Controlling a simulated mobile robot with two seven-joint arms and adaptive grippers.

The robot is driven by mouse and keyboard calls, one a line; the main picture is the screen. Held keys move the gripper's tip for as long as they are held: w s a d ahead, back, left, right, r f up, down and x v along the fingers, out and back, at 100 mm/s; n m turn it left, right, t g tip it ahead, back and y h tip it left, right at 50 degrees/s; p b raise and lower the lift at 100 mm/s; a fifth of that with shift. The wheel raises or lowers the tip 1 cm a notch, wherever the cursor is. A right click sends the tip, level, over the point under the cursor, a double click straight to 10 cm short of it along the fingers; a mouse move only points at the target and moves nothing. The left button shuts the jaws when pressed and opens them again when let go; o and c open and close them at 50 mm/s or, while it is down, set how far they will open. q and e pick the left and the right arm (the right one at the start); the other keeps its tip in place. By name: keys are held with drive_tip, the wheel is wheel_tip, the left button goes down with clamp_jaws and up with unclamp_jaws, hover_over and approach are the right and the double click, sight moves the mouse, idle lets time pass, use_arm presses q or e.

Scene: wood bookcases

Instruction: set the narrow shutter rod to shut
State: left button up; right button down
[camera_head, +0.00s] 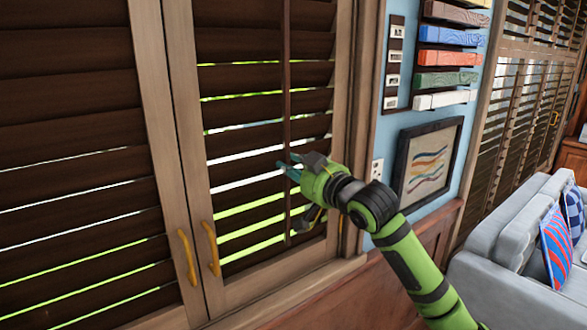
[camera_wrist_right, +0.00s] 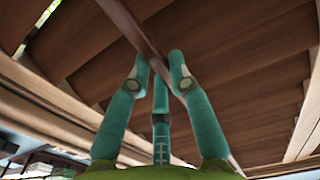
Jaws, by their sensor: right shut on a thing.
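The narrow shutter rod (camera_head: 286,95) is a dark brown vertical bar in front of the slats of the right shutter panel (camera_head: 262,136). It also shows in the right wrist view (camera_wrist_right: 136,25), running diagonally between the teal fingers. My right gripper (camera_head: 289,168) is at the rod's lower half, and in the wrist view its fingers (camera_wrist_right: 162,72) are shut on it. The slats of this panel are tilted, with bright green and white gaps between them, widest in the lower half. My left gripper is not in view.
A left shutter panel (camera_head: 75,130) stands beside it, with thin gaps. Two yellow handles (camera_head: 211,248) sit at the meeting frames. A framed picture (camera_head: 428,160) and coloured bars (camera_head: 448,58) are on the blue wall. A grey sofa (camera_head: 510,245) stands at the right.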

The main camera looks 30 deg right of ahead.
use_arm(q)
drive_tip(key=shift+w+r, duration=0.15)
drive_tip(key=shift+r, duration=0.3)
use_arm(e)
drive_tip(key=shift+r, duration=0.65)
drive_tip(key=c, duration=1.2)
unclamp_jaws()
drive_tip(key=shift+r, duration=0.1)
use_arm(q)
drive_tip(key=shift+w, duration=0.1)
use_arm(e)
drive_tip(key=shift+o, duration=0.4)
drive_tip(key=shift+w+f, duration=0.2)
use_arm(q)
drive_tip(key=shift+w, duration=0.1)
use_arm(e)
drive_tip(key=s+d, duration=0.1)
drive_tip(key=s, duration=1.1)
drive_tip(key=shift+d, duration=0.25)
drive_tip(key=shift+f, duration=0.1)
